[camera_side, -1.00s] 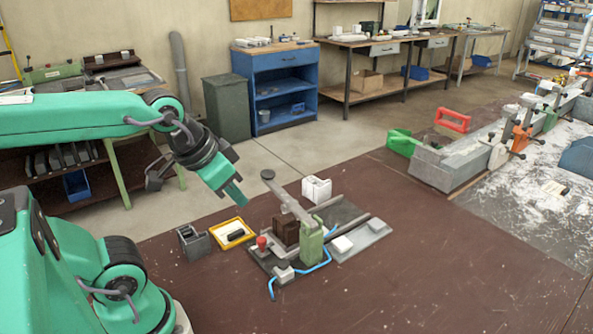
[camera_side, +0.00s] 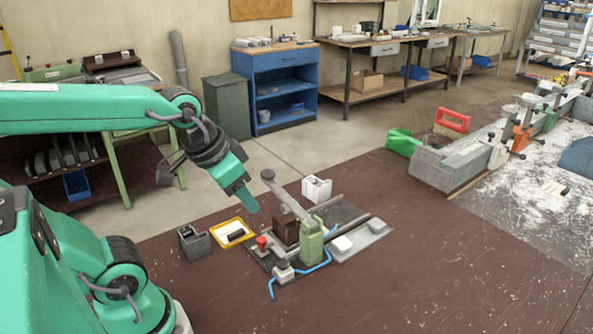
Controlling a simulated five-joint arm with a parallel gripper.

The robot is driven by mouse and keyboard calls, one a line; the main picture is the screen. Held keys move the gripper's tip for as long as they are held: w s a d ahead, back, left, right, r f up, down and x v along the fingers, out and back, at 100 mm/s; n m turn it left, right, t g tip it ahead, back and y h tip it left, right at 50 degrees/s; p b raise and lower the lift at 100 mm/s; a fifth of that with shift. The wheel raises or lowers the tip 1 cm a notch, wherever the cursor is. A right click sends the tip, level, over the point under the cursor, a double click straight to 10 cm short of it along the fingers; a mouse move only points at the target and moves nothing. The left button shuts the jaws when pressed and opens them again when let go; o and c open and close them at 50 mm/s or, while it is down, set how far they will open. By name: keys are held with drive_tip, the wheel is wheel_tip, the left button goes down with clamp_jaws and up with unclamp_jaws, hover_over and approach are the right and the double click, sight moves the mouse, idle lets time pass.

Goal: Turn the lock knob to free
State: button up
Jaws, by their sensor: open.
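A clamp fixture (camera_side: 310,242) with a green upright block stands on the brown table. A small red knob (camera_side: 262,241) sits at its left front. A long grey lever (camera_side: 290,199) with a round end slopes up to the left. My gripper (camera_side: 247,202) is open and empty, pointing down, in the air left of the lever's round end and above the red knob.
A yellow tray (camera_side: 219,243) with a dark piece and a grey holder (camera_side: 194,242) stand left of the fixture. A white block (camera_side: 316,188) is behind it. A blue hose (camera_side: 271,287) loops in front. The table at the right front is clear.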

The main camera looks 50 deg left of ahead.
drive_tip(key=w+a+f+g, duration=0.2)
drive_tip(key=w+a+f, duration=0.1)
drive_tip(key=w+f, duration=0.1)
drive_tip(key=m+g, duration=0.2)
drive_tip(key=g, duration=0.1)
hover_over(262, 239)
drive_tip(key=shift+s+d+f, duration=0.1)
drive_tip(key=shift+d+f, duration=0.05)
drive_tip(key=shift+f, duration=3.75)
drive_tip(key=shift+f, duration=0.15)
drive_tip(key=shift+f, duration=3.75)
clamp_jaws()
